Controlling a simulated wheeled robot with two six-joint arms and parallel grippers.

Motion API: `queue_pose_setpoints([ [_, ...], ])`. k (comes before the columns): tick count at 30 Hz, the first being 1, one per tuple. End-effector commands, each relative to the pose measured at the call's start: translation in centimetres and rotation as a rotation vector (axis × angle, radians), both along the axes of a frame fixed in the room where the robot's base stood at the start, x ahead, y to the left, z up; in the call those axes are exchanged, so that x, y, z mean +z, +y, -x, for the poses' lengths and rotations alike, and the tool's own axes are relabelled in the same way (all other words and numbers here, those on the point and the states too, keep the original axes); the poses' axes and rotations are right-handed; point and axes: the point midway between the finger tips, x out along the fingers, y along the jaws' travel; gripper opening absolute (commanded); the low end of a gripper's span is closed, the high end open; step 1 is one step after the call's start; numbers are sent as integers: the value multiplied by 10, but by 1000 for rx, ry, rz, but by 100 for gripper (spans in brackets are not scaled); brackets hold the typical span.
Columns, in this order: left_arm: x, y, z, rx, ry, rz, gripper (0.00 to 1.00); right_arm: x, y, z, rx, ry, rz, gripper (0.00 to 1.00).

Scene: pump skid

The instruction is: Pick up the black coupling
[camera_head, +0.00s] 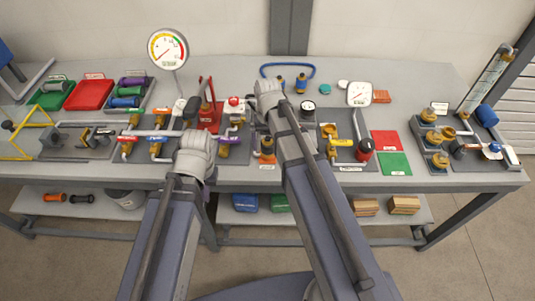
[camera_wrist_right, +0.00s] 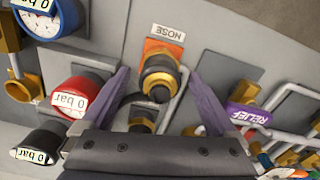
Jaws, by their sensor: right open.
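A fitting with a black ring and brass ends (camera_wrist_right: 158,78) stands on an orange-labelled plate in the right wrist view. It is the likeliest black coupling there, but I cannot be sure. It also shows in the head view (camera_head: 267,146), partly behind my right arm. My right gripper (camera_wrist_right: 158,74) is open, one purple finger on each side of this fitting; no contact is visible. A black spool-shaped piece (camera_head: 82,198) lies on the lower shelf. My left gripper (camera_head: 187,110) is over the bench's left-centre pipework, its jaws too small to read.
A second brass fitting (camera_wrist_right: 143,120) sits close below, partly hidden by my gripper. A red gauge (camera_wrist_right: 78,97) and a purple-labelled relief part (camera_wrist_right: 248,115) flank it.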

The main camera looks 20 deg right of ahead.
Motion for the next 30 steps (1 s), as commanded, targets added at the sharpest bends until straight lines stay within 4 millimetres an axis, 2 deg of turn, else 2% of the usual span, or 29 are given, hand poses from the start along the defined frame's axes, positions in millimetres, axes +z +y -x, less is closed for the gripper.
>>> queue_pose_setpoints([
  [2,1,0,0,0,0,0,0,1,0,0,0,0,0,92],
  [26,1,0,0,0,0,0,0,1,0,0,0,0,0,2],
  [30,1,0,0,0,0,0,0,1,0,0,0,0,0,0],
])
